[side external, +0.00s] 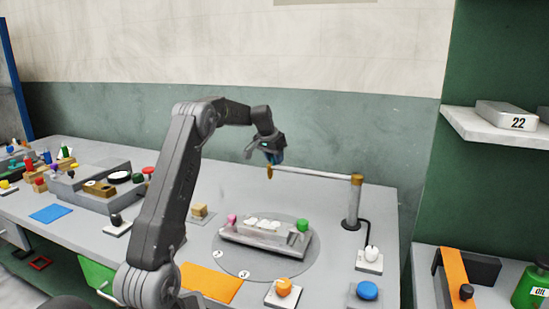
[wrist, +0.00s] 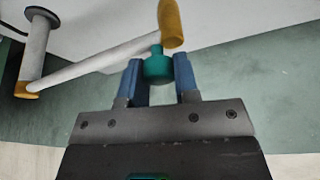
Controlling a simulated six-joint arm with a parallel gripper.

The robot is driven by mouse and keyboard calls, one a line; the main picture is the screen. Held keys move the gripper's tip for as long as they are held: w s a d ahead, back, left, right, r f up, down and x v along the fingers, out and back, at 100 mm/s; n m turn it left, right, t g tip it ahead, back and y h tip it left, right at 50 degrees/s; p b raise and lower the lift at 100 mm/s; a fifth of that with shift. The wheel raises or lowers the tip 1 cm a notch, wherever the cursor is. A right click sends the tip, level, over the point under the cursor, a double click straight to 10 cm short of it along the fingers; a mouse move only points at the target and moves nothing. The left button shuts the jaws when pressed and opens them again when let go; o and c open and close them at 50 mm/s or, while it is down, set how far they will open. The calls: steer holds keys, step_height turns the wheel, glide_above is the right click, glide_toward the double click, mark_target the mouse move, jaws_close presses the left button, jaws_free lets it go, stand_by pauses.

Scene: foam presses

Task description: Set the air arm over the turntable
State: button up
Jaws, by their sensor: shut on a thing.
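The air arm (side external: 312,173) is a pale tube on an upright post with brass ends. Its free end has a brass nozzle (wrist: 171,24). My gripper (side external: 275,157) is shut on a teal knob (wrist: 158,68) near that end; the blue fingers sit on both sides of it. In the side view the knob is mostly hidden by the fingers. The turntable (side external: 292,266) is a round grey disc in the bench, with a metal mould (side external: 262,238) on it. The nozzle shows above and behind the mould in the side view; whether it is over the disc I cannot tell.
A white knob (side external: 371,253), a blue button (side external: 367,291) and an orange button (side external: 283,287) stand around the disc. An orange mat (side external: 210,284) lies at its front left. The air around the arm is clear.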

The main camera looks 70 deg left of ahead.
jaws_close()
steer(key=shift+s+d, duration=0.35)
steer(key=s+d+n+g+y, duration=0.1)
steer(key=s+d+n, duration=0.3)
steer(key=d, duration=0.4)
steer(key=s+d+n+g+y, duration=0.1)
steer(key=s+d+n, duration=0.2)
steer(key=d, duration=0.5)
steer(key=shift+s+d+n, duration=0.2)
steer(key=shift+s+n, duration=0.15)
steer(key=shift+n, duration=0.05)
steer(key=o, duration=0.9)
jaws_free()
